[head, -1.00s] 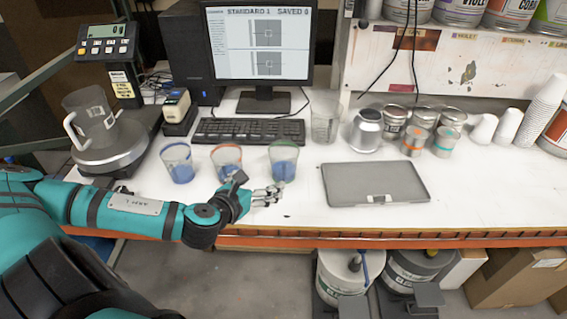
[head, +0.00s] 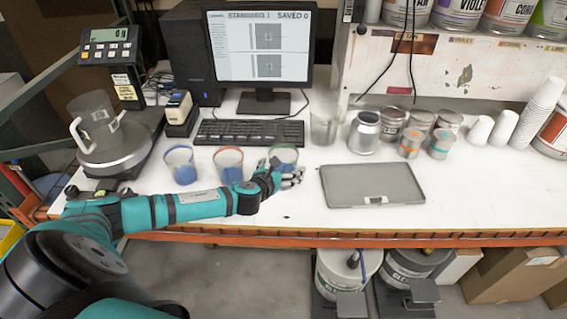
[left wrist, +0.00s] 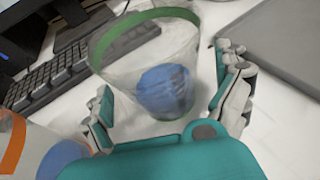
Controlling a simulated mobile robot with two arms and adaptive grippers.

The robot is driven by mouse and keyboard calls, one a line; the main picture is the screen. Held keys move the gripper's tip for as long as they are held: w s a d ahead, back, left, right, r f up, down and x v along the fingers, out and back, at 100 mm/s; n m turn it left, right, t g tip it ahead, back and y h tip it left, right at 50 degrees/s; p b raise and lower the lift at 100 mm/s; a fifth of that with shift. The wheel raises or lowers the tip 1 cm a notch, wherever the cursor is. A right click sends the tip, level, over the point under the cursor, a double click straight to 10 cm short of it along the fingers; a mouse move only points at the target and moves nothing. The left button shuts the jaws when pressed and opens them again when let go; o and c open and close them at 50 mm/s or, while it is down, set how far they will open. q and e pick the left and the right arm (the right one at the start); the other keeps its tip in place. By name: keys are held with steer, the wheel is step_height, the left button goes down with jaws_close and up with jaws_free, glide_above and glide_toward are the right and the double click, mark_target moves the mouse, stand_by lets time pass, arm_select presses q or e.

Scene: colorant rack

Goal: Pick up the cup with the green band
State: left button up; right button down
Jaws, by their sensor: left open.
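The cup with the green band (head: 284,153) is a clear cup with blue content, standing on the white bench. My left gripper (head: 287,178) is at its near side and hides its lower part in the head view. In the left wrist view the cup (left wrist: 150,100) stands between the two open fingers of my left gripper (left wrist: 170,112), with no clear sign of a grip. The cup with the orange band (head: 228,158) stands just left of it and also shows at the lower left of the left wrist view (left wrist: 22,140). My right gripper is not in view.
A cup with a blue band (head: 180,163) stands further left. The keyboard (head: 250,132) lies behind the cups, and a clear beaker (head: 323,128) stands behind right. A grey tablet (head: 372,185) lies to the right. The bench's front edge (head: 400,238) is close.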

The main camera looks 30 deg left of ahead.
arm_select(q)
steer(key=shift+x, duration=1)
steer(key=shift+s, duration=0.1)
steer(key=shift+c, duration=1.4)
steer(key=c, duration=0.9)
